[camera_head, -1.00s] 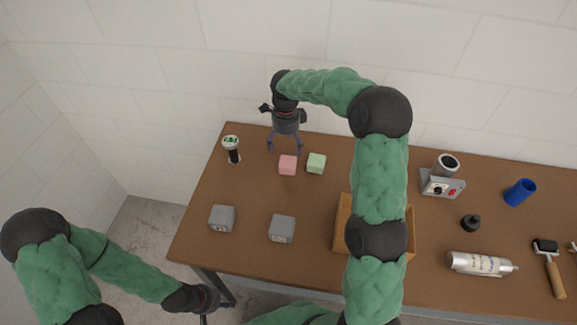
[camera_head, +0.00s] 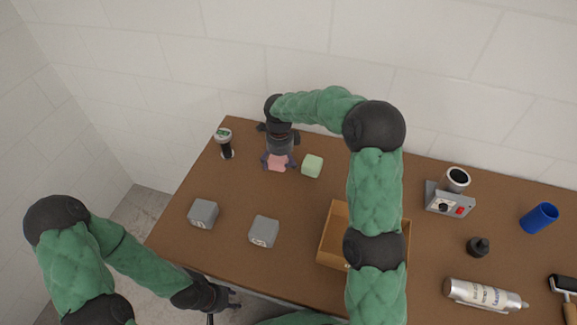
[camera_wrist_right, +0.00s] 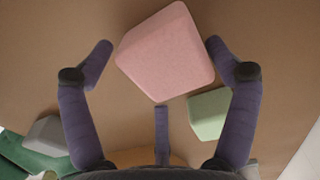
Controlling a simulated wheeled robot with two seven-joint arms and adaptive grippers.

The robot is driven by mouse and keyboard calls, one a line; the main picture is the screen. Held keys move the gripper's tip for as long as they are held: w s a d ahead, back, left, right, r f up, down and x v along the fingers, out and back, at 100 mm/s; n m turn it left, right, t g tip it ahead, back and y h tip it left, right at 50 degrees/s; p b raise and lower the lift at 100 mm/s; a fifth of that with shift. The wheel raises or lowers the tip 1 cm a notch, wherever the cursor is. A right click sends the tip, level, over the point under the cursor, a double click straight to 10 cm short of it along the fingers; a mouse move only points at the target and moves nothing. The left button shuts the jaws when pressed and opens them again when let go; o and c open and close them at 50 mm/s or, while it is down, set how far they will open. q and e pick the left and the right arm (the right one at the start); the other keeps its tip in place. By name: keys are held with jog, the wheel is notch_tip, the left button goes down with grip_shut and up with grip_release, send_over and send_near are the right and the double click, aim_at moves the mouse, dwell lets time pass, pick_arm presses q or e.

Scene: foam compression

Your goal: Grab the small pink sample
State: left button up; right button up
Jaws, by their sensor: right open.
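The small pink sample (camera_head: 277,162) is a pink block on the brown table, partly hidden under my right gripper (camera_head: 278,163) in the head view. In the right wrist view the pink sample (camera_wrist_right: 165,52) lies between the spread fingers of my right gripper (camera_wrist_right: 160,75). A green block (camera_head: 312,166) sits just right of the pink one and shows beyond a finger in the wrist view (camera_wrist_right: 208,113). My left gripper (camera_head: 222,300) is low at the table's front left edge; its fingers are too small to judge.
Two grey weights (camera_head: 203,213) and (camera_head: 264,231) stand on the table (camera_head: 225,255) front left. A black-and-white cylindrical device (camera_head: 225,143) stands left of my right gripper.

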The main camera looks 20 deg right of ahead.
jog(key=shift+a, duration=0.15)
jog(key=c, duration=0.5)
jog(key=shift+c, duration=0.3)
jog(key=shift+r, duration=0.1)
